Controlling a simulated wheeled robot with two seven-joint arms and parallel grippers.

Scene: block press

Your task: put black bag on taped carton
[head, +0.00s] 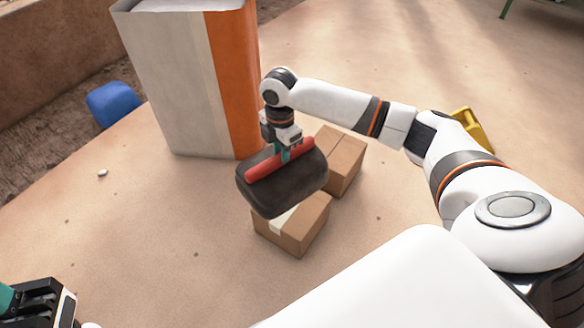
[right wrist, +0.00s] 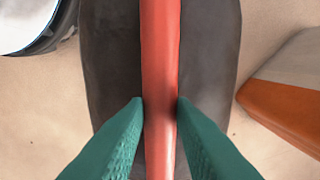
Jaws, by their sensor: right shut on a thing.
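The black bag (head: 290,186) is dark and rounded with a red handle (head: 280,159) along its top. My right gripper (head: 285,154) is shut on the red handle. In the right wrist view, its green fingers press the handle (right wrist: 159,60) from both sides, with the dark bag (right wrist: 212,70) below. The taped carton (head: 300,232), a brown box with a pale tape strip, stands under the bag in the head view. The bag hides part of its top, and I cannot tell whether they touch. My left gripper (head: 50,305) is at the lower left corner, its fingertips unclear.
A second brown carton (head: 343,160) stands just behind the taped one. A tall white and orange block (head: 190,80) stands behind the bag. A blue object (head: 113,104) lies at the left and a yellow one (head: 473,130) at the right. The sandy floor at left is mostly clear.

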